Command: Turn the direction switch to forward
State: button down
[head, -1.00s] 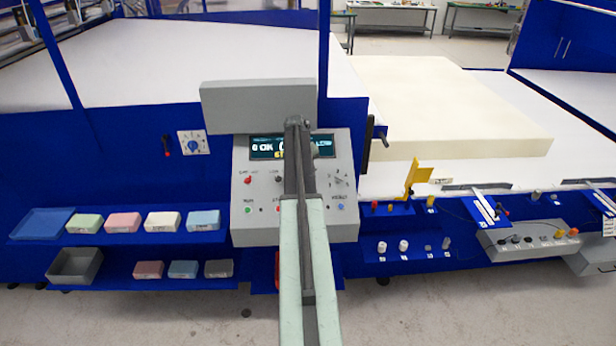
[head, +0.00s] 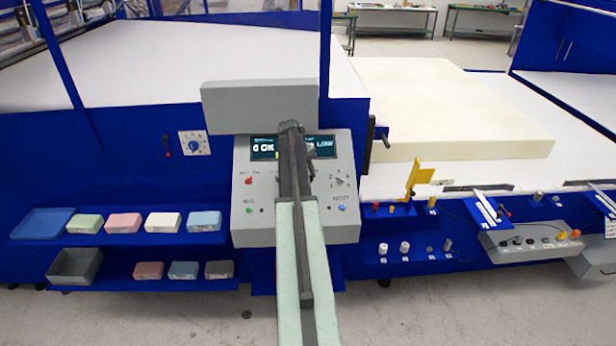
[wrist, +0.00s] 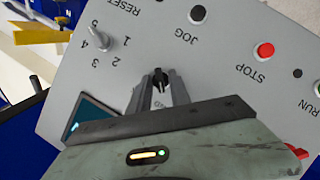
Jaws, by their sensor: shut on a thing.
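The grey control panel (head: 252,225) stands in the middle of the head view; it fills much of the wrist view (wrist: 220,90), turned nearly upside down. My gripper (wrist: 160,92) is in front of the panel with its two fingers on either side of a small black switch knob (wrist: 158,76), shut on it. The label by this knob is mostly covered by my gripper, so I cannot read which switch it is or its setting. In the head view my arm hides the fingertips and the knob.
In the wrist view a numbered selector (wrist: 98,42), the JOG knob (wrist: 197,14) and the red STOP button (wrist: 264,50) sit near my gripper. The panel's display (head: 265,147) is partly behind my arm. Shelves with foam blocks (head: 123,222) stand left.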

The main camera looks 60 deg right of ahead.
jog(key=c, duration=1.5)
grip_release()
jog(key=shift+d, duration=0.1)
jog(key=shift+r, duration=0.1)
jog(key=p+v, duration=0.7)
jog(key=shift+r, duration=0.25)
